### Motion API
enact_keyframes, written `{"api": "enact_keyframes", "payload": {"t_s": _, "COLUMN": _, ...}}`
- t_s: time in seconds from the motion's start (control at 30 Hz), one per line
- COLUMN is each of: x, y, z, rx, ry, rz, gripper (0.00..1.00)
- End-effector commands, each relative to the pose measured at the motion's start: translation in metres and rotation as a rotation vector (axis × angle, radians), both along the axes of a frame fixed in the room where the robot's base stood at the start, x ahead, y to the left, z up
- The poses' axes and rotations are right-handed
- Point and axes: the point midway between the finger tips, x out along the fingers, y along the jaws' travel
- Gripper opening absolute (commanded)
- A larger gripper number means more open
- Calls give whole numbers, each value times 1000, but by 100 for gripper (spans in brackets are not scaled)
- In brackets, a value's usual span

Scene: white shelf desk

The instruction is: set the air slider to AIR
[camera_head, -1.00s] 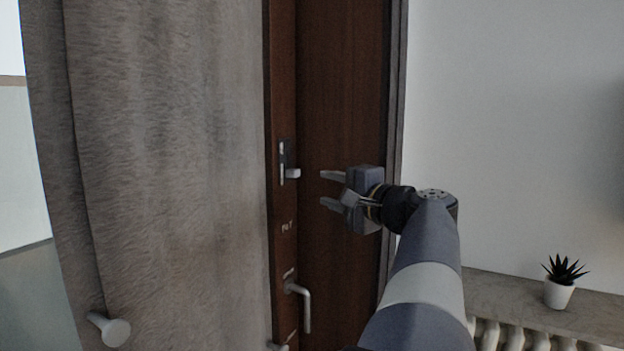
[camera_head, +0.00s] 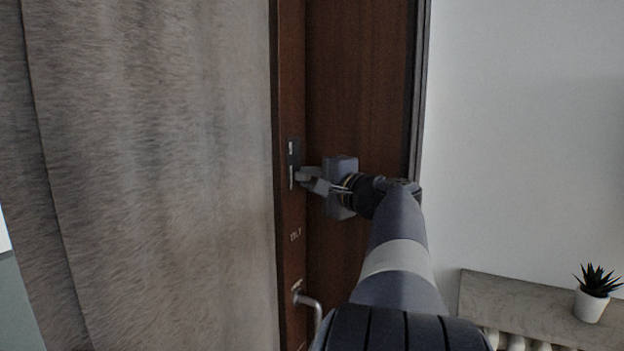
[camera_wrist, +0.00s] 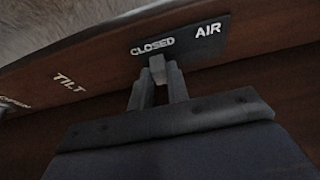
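The air slider's dark plate (camera_head: 294,152) is on the narrow brown panel left of the wider door panel. In the wrist view the plate (camera_wrist: 190,42) carries the words CLOSED and AIR. The slider's pale grey knob (camera_wrist: 157,67) sits under the word CLOSED, with AIR to its right. My gripper (camera_head: 304,177) reaches the slider from the right. In the wrist view its two fingers (camera_wrist: 160,82) stand close on both sides of the knob, and the gripper looks shut on it. In the head view the fingers mostly cover the knob.
A metal handle (camera_head: 313,304) with TILT lettering above it is lower on the same panel. A grey curtain (camera_head: 150,180) hangs close on the left. A shelf (camera_head: 520,305) with a potted plant (camera_head: 591,305) is at the lower right.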

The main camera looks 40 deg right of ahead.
Motion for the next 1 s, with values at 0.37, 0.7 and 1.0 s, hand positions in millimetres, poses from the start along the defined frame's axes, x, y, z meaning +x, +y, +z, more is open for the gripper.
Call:
{"api": "enact_keyframes", "payload": {"t_s": 0.37, "x": 0, "y": 0, "z": 0, "rx": 0, "ry": 0, "rz": 0, "gripper": 0}}
{"api": "enact_keyframes", "payload": {"t_s": 0.7, "x": 0, "y": 0, "z": 32, "rx": -2, "ry": -2, "rz": 0, "gripper": 0}}
{"api": "enact_keyframes", "payload": {"t_s": 1.0, "x": 0, "y": 0, "z": 66, "rx": -1, "ry": -1, "rz": 0, "gripper": 0}}
